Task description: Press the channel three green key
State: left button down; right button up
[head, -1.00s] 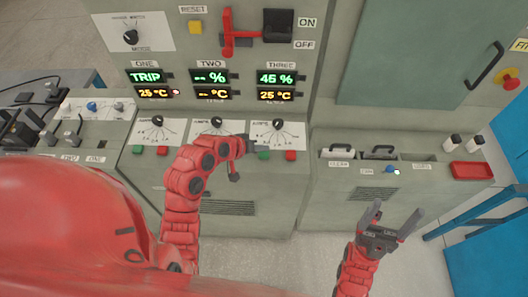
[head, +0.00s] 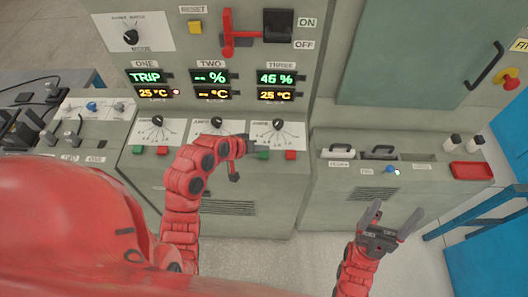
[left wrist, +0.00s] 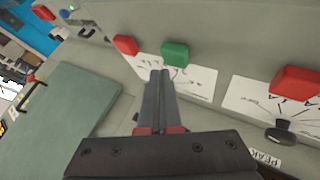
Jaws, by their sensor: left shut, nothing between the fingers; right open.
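The channel three green key (head: 264,156) sits at the lower left of the channel three dial plate (head: 289,135), left of that channel's red key (head: 291,155). My left gripper (head: 264,147) is shut and empty, its tip just above the green key in the head view. In the left wrist view, the shut fingers (left wrist: 160,74) point toward the green key (left wrist: 175,54), with the tips slightly left of it and seemingly short of it. Contact cannot be confirmed. My right gripper (head: 385,222) is open and empty, in front of the right cabinet.
The channel two dial plate (head: 214,132) lies left of my left gripper; a red key (left wrist: 295,82) shows close on the right in the wrist view. Displays (head: 276,79) stand above the dials. Cabinet slots with handles (head: 378,151) lie right.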

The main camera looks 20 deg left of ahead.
aim_at(262, 155)
pick_arm(q)
jog(key=shift+f+b, duration=0.3)
jog(key=shift+f, duration=0.15)
jog(key=shift+f, duration=0.45)
dwell(0.7)
jog(key=shift+r, duration=0.9)
jog(key=shift+p, duration=0.3)
jog(key=shift+r+p, duration=1.45)
jog(key=shift+r, duration=1.1)
jog(key=shift+f, duration=0.1)
